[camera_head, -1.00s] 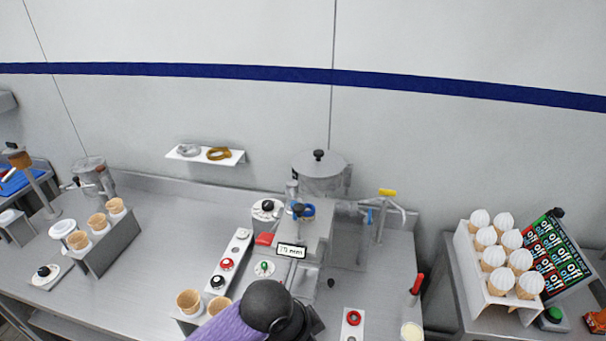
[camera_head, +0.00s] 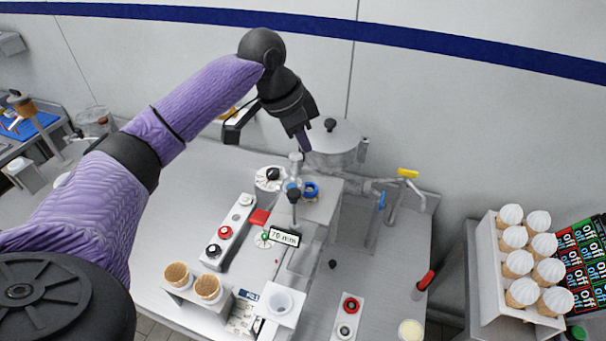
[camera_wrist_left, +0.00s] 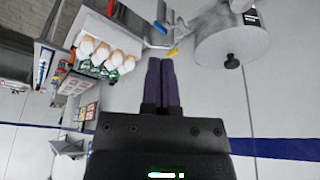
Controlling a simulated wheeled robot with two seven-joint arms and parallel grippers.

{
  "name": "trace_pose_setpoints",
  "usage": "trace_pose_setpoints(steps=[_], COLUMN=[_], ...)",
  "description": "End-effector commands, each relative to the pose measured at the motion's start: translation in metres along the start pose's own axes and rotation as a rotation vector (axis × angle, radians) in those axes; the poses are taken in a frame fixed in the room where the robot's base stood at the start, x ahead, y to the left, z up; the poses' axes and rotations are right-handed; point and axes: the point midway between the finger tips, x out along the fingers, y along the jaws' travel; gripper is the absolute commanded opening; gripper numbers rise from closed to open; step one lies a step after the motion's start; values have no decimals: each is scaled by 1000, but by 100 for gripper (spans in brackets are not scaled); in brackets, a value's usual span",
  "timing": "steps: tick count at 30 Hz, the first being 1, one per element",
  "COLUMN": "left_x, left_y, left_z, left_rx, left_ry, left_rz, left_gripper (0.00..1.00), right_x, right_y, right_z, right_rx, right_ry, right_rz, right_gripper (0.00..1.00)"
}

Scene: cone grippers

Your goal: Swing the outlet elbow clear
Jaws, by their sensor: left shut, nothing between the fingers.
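A grey bent pipe (camera_head: 392,206), which looks like the outlet elbow, stands right of the machine (camera_head: 322,205). It has a yellow handle (camera_head: 408,173) on top and a blue lever (camera_head: 381,200) beside it. The yellow handle also shows in the left wrist view (camera_wrist_left: 172,51), beyond the fingertips. My left gripper (camera_head: 305,143) is shut and empty. It points down in front of the lidded steel pot (camera_head: 335,140), left of the pipe and apart from the yellow handle. Its purple fingers (camera_wrist_left: 160,62) lie together in the left wrist view. My right gripper is not in view.
A blue ring knob (camera_head: 311,190) and a black-knobbed lever (camera_head: 294,195) top the machine, close below my left gripper. Two cones (camera_head: 192,281) stand in a front holder. A rack of filled cones (camera_head: 490,275) is at right. The counter's left side has free room.

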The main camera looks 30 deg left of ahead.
Motion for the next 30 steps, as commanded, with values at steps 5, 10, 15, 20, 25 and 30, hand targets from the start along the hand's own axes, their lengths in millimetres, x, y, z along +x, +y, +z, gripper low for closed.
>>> trace_pose_setpoints(steps=[5,10,15,20,25,30], left_x=[17,54,92,92,88,88], left_y=[0,1,1,0,0,0], left_z=[0,0,0,19,35,38], left_rx=[0,0,-1,1,1,2], left_ry=[-2,-3,-2,-4,-2,0], left_rz=[2,4,3,-2,-1,-1], left_gripper=[0,0,0,0,0,0], right_x=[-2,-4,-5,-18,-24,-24], right_y=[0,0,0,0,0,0], right_z=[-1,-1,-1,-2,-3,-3], right_rx=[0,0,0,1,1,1], right_ry=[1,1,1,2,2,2], right_rz=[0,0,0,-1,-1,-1], right_gripper=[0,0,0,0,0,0])
